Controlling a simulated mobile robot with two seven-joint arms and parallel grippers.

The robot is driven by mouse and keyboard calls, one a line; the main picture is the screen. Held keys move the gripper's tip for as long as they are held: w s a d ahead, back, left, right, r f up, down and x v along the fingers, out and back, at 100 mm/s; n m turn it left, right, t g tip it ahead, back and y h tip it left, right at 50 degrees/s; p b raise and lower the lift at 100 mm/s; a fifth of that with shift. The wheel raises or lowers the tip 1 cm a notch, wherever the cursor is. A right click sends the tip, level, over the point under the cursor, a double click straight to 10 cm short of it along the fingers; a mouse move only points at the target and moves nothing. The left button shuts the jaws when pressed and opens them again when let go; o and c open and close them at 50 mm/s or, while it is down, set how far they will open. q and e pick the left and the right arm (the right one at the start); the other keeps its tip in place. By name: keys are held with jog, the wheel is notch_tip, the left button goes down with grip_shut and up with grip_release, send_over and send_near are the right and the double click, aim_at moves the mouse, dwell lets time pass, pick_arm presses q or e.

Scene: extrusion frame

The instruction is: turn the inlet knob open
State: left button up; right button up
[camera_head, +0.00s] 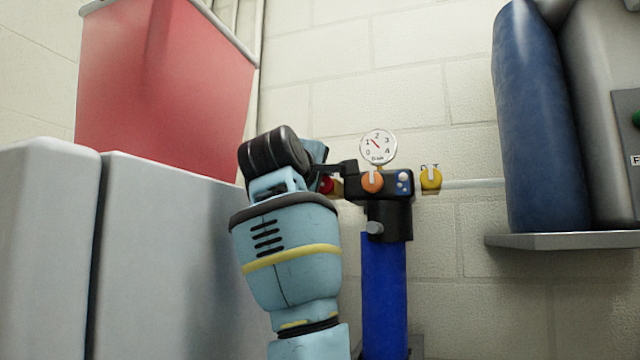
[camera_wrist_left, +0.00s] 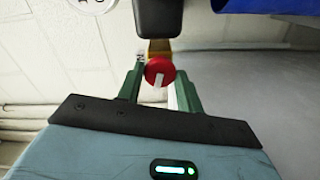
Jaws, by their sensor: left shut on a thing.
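The inlet knob is red with a white pointer mark. In the left wrist view the red knob (camera_wrist_left: 160,66) sits between the green fingers of my left gripper (camera_wrist_left: 157,86), which is shut on it. Its white mark runs roughly up and down in that view. In the head view only a bit of the red knob (camera_head: 327,184) shows at the left end of the dark valve block; my left gripper (camera_head: 322,178) and wrist hide the rest. My right gripper is not in view.
Grey cabinets (camera_head: 150,260) and a red bin (camera_head: 165,85) stand left. A blue cylinder (camera_head: 540,120) stands on a shelf (camera_head: 560,240) right.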

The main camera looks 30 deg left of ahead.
pick_arm(q)
jog(key=shift+n, duration=1.5)
jog(key=o, duration=1)
jog(key=v, duration=0.7)
jog(key=shift+s, duration=0.4)
